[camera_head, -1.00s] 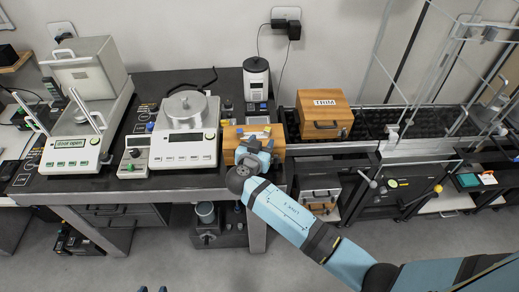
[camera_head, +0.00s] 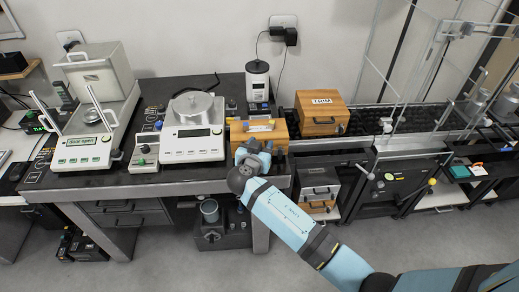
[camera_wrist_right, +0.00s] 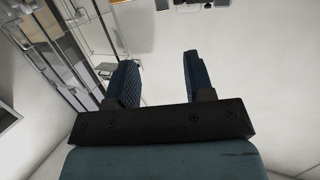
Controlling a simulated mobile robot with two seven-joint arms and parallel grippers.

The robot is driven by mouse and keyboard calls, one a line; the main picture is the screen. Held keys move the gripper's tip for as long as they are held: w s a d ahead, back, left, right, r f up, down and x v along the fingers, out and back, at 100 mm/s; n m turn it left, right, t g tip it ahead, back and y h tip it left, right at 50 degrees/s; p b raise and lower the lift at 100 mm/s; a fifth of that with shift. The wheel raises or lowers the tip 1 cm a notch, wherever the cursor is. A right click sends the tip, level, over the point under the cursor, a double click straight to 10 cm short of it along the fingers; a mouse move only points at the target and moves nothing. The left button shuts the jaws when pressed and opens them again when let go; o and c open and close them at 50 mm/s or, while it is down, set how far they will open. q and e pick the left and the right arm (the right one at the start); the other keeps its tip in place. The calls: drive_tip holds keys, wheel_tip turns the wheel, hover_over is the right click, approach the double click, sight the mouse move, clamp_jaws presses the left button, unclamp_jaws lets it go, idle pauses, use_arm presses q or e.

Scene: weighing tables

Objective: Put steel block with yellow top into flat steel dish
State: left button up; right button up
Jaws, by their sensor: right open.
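A small piece with a yellow top (camera_head: 262,125) lies on the wooden block at the right end of the weighing table; it is too small to tell if it is the steel block. A round, shallow steel dish (camera_head: 194,106) sits on the white balance left of it. My right gripper (camera_wrist_right: 157,58) is open and empty in the right wrist view, with pale wall beyond its fingers. In the head view my right wrist is in front of the wooden block, and its fingers are hard to make out. My left gripper is not in view.
The white balance (camera_head: 193,143) stands beside the wooden block (camera_head: 281,134). A larger balance (camera_head: 82,150) stands at the left. A black and white canister (camera_head: 257,82) stands behind the block. A wooden box (camera_head: 320,117) is to the right. The dark table has little free room.

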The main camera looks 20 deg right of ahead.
drive_tip(key=s+a+f+n+g+y, duration=0.1)
drive_tip(key=s+f+n+y, duration=0.3)
drive_tip(key=s+f, duration=0.4)
drive_tip(key=s+a+f+n+g+y, duration=0.1)
drive_tip(key=s+f+n+y, duration=0.4)
drive_tip(key=s, duration=1.3)
wheel_tip(320, 180, down, 3)
drive_tip(key=shift+a+f+y, duration=0.2)
drive_tip(key=shift+a+y, duration=0.05)
drive_tip(key=shift+y, duration=0.75)
drive_tip(key=shift+n+y, duration=0.7)
drive_tip(key=shift+y, duration=0.1)
drive_tip(key=s, duration=0.2)
drive_tip(key=s+r, duration=0.1)
drive_tip(key=s, duration=0.3)
drive_tip(key=shift+s+d+r, duration=0.15)
drive_tip(key=shift+s+d, duration=0.05)
drive_tip(key=shift+d, duration=0.05)
drive_tip(key=shift+c, duration=0.5)
drive_tip(key=shift+s+r, duration=0.1)
drive_tip(key=shift+s, duration=0.05)
